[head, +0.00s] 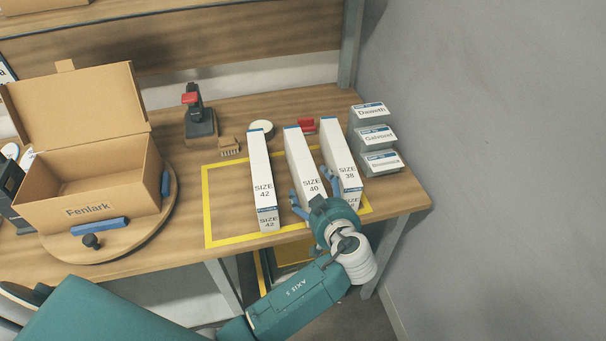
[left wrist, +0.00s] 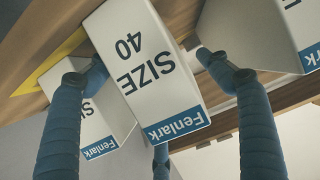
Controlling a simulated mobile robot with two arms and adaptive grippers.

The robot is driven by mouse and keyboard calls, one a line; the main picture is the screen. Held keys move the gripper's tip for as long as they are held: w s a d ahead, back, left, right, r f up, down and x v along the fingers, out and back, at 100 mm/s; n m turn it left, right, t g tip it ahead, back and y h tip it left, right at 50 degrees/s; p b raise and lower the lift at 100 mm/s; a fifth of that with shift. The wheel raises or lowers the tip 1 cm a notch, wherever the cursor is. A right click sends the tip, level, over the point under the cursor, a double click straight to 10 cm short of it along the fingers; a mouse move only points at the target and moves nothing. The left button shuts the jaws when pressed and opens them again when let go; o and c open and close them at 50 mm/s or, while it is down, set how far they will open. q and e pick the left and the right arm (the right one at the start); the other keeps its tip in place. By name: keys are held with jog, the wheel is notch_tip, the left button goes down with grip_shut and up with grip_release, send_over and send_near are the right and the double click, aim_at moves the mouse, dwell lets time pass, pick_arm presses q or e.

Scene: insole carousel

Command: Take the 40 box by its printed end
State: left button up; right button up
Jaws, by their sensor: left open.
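The 40 box (head: 302,160) is a long white box between the 42 box (head: 261,175) and the 38 box (head: 341,160). In the left wrist view the 40 box (left wrist: 148,75) shows its face printed SIZE 40, upside down, with a blue Fenlark band. My left gripper (head: 312,192) is at the near end of the 40 box and hides part of it. In the left wrist view my left gripper (left wrist: 155,65) is open, with a blue finger on either side of the box and a third below it. Contact cannot be told. My right gripper is not in view.
Neighbouring boxes stand close on both sides. Yellow tape (head: 208,215) marks the table around them. An open Fenlark carton (head: 95,195) stands on a round turntable (head: 140,233) at left. Labelled grey bins (head: 385,172) stand at right, near a wall.

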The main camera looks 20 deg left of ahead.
pick_arm(q)
jog(key=shift+s+d+r, duration=0.1)
jog(key=c, duration=1.4)
